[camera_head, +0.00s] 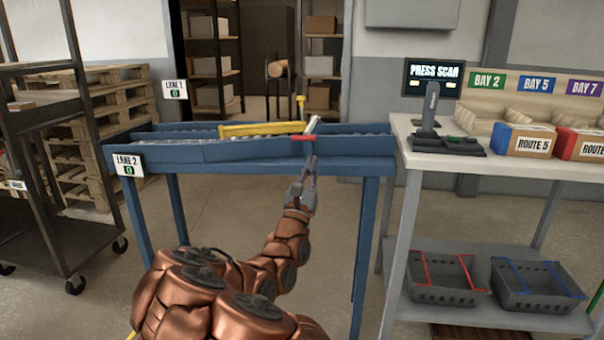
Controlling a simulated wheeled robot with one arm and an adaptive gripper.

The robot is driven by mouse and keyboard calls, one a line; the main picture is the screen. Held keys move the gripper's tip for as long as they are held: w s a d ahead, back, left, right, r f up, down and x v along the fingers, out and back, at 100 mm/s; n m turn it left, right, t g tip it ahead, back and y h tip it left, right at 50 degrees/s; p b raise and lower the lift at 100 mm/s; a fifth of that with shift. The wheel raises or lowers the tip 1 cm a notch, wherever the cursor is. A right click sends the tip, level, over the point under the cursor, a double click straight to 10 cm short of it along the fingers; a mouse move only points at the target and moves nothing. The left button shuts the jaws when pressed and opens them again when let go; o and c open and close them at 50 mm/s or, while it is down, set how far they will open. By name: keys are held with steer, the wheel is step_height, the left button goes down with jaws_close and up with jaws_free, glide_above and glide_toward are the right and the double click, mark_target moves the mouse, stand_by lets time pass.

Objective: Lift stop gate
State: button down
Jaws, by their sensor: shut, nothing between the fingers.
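A blue roller conveyor (330,170) stands in front of me, with signs LANE 1 (176,90) and LANE 2 (129,165). A small red bar (303,138) and a pale, tilted rod (312,125) are just right of the yellow bar. I cannot tell which of these is the stop gate. My gripper (313,162) is shut and empty, pointing up just below the red bar. Whether it touches the bar is unclear.
At right is a table (450,166) with a PRESS SCAN screen (434,77) and a ROUTE 5 box (522,141). Baskets (446,280) are on its lower shelf. A dark wheeled rack (50,140) stands at left by wooden pallets (112,100).

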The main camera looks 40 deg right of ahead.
mark_target(302, 151)
steer(key=w+f+n+t+y+b, duration=0.1)
steer(key=w+f+n+t+y, duration=0.2)
steer(key=w+f+n, duration=0.1)
steer(key=shift+w+a+f+t, duration=0.2)
steer(key=shift+a+f+t, duration=0.15)
steer(key=shift+f, duration=0.5)
steer(key=shift+d, duration=0.1)
steer(key=shift+b+x, duration=1.4)
steer(key=shift+x, duration=3.55)
steer(key=shift+r, duration=0.1)
